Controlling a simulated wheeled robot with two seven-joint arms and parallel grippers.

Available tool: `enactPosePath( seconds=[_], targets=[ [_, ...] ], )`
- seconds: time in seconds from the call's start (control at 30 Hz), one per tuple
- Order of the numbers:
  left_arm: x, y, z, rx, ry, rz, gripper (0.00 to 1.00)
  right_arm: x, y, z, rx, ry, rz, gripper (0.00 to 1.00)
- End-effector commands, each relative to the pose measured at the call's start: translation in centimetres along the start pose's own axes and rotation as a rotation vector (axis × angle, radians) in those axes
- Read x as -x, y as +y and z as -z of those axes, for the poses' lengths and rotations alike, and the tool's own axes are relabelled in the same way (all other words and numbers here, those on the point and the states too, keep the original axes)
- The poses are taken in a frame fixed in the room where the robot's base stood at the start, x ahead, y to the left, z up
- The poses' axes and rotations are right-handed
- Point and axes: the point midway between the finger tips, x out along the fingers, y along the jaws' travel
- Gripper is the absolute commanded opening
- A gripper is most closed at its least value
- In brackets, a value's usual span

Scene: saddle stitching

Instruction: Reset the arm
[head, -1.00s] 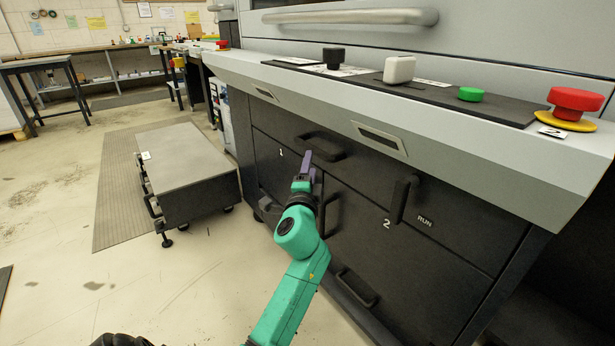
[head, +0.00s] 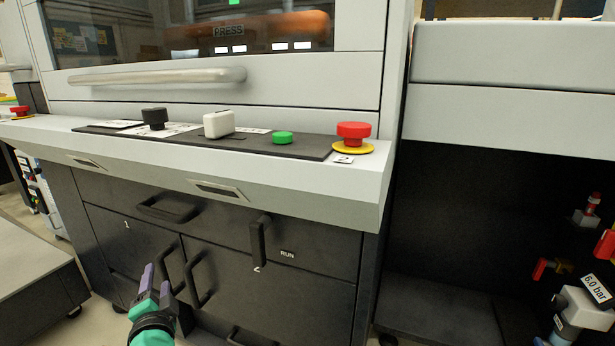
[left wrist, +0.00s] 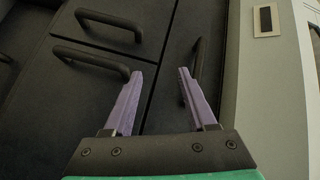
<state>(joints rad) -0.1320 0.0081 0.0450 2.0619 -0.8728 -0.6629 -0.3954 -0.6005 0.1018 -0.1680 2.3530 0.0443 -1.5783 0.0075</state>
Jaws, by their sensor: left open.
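My left gripper (head: 156,280) shows at the lower left of the head view, with purple fingers and a green arm. It is in front of the dark lower doors of the press (head: 300,230). In the left wrist view its two fingers (left wrist: 157,90) stand apart with nothing between them. Black bar handles (left wrist: 92,58) lie beyond the fingertips. I cannot tell how close the fingers are to the handles. My right gripper is not in view.
The control ledge holds a black knob (head: 154,118), a white switch (head: 219,124), a green button (head: 282,138) and a red emergency button (head: 353,132). A low cart (head: 35,265) stands at the left. Valves (head: 585,305) and a dark recess (head: 460,220) are at the right.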

Motion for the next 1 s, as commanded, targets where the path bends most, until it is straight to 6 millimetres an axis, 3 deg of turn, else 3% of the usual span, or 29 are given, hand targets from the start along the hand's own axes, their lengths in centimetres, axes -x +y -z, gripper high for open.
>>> enactPosePath(
  seconds=[0.1, 0.2, 0.3, 0.4, 0.63, 0.7, 0.8, 1.0],
  targets=[
    [3.3, 8.8, -3.9, 0.232, -0.15, -0.32, 0.57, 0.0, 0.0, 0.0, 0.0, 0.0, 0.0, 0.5],
    [7.5, 15.0, -5.8, 0.368, -0.281, -0.567, 0.57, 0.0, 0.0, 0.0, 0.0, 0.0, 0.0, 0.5],
    [11.8, 19.4, -6.9, 0.442, -0.394, -0.761, 0.57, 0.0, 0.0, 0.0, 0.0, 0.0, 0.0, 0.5],
    [15.9, 22.5, -7.5, 0.485, -0.492, -0.923, 0.57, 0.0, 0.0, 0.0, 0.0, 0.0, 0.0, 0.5],
    [25.4, 26.6, -8.4, 0.511, -0.701, -1.243, 0.57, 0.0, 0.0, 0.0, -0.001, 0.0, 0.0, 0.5],
    [25.2, 26.4, -8.1, 0.509, -0.711, -1.243, 0.57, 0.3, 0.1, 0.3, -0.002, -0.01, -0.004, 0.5],
    [24.8, 27.5, -8.5, 0.503, -0.719, -1.236, 0.57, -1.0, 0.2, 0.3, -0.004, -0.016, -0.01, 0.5],
    [25.1, 29.4, -10.4, 0.487, -0.733, -1.223, 0.57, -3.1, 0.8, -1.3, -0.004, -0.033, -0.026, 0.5]
  ],
)
